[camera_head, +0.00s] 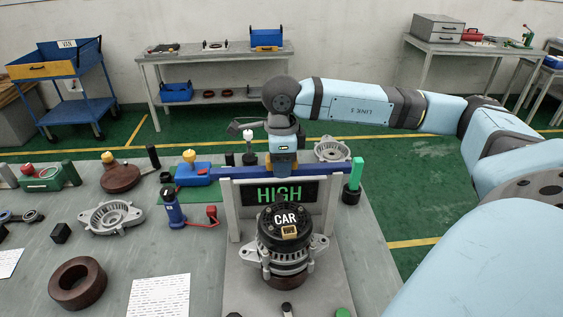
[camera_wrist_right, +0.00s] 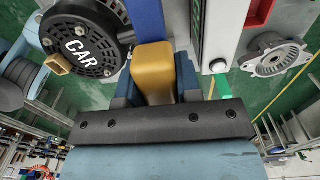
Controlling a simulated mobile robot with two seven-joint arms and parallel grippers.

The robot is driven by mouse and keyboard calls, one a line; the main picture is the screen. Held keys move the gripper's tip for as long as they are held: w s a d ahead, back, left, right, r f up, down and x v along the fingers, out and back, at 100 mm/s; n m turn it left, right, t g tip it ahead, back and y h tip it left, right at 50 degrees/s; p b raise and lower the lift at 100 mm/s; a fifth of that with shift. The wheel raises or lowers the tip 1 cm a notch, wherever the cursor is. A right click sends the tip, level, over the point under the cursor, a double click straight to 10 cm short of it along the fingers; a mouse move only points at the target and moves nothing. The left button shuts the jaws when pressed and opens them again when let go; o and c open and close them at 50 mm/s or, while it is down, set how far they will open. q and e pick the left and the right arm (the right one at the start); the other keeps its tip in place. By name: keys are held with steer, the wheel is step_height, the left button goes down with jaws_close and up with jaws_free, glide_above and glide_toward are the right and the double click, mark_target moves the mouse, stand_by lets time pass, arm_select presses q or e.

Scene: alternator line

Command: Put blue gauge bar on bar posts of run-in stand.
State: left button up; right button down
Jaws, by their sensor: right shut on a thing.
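The blue gauge bar (camera_head: 236,171) lies level across the top of the run-in stand (camera_head: 233,215), above its HIGH sign (camera_head: 280,193). Its ends reach about both upright posts. I cannot tell whether it rests on them or hovers just above. My right gripper (camera_head: 284,165) points down over the bar's middle and is shut on its yellow grip block (camera_wrist_right: 153,65). In the right wrist view the blue bar (camera_wrist_right: 146,18) runs behind that block. The alternator marked CAR (camera_head: 285,235) stands in front of the sign. My left gripper is not in view.
A black post with a green top (camera_head: 353,180) stands close to the bar's right end. A blue hand tool (camera_head: 172,208) and a grey housing (camera_head: 111,217) lie left of the stand. Another housing (camera_head: 331,149) sits behind. The bench's right side is mostly clear.

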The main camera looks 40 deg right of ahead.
steer(key=c, duration=1.2)
jaws_free()
steer(key=shift+f, duration=0.15)
steer(key=shift+c, duration=0.2)
steer(key=o, duration=0.4)
steer(key=shift+o, duration=0.2)
steer(key=shift+r, duration=0.4)
step_height(320, 180, up, 12)
steer(key=b, duration=0.1)
steer(key=shift+f, duration=0.2)
